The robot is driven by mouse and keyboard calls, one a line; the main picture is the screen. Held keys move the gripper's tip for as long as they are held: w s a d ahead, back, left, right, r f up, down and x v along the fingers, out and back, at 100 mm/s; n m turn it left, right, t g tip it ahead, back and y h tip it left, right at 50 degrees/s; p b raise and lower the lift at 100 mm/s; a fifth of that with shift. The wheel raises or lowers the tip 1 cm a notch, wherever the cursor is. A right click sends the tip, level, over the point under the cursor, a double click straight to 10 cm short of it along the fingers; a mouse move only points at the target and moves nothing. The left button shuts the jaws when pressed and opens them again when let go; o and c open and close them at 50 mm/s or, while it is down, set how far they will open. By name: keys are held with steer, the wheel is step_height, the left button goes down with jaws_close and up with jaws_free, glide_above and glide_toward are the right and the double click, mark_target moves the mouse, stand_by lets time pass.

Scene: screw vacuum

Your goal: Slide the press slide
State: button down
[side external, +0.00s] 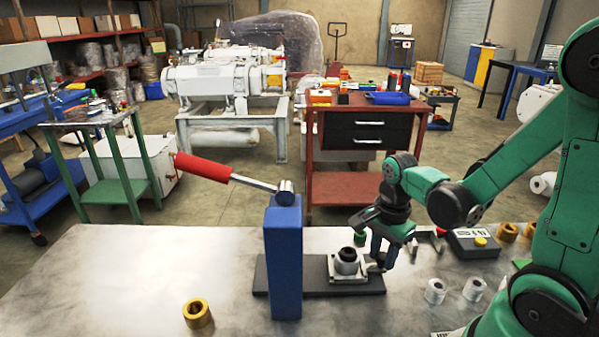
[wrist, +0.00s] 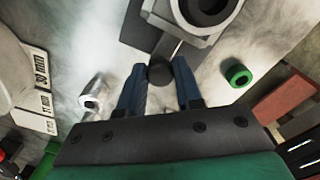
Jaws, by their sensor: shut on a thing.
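The press has a blue column (side external: 284,262) with a red-handled lever (side external: 203,168) raised to the upper left. Its dark base plate (side external: 315,281) lies on the table. The press slide (side external: 347,268) is a light grey block on the plate, right of the column, with a dark round part on top. It also shows at the top of the wrist view (wrist: 213,32). My gripper (side external: 378,262) points down at the slide's right end. In the wrist view my gripper (wrist: 159,80) has its blue fingers around the slide's dark round knob (wrist: 160,71), shut on it.
A green ring (side external: 360,239) stands behind the slide. Silver bushings (side external: 435,291) stand to the right, brass bushings (side external: 507,232) farther back, and one brass bushing (side external: 198,314) at front left. A control box (side external: 473,242) with a yellow button sits behind. The table's left side is mostly clear.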

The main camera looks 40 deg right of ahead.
mark_target(360, 267)
steer(key=shift+w+a, duration=1.3)
steer(key=c, duration=0.6)
jaws_free()
steer(key=shift+r, duration=0.1)
steer(key=shift+r, duration=2.7)
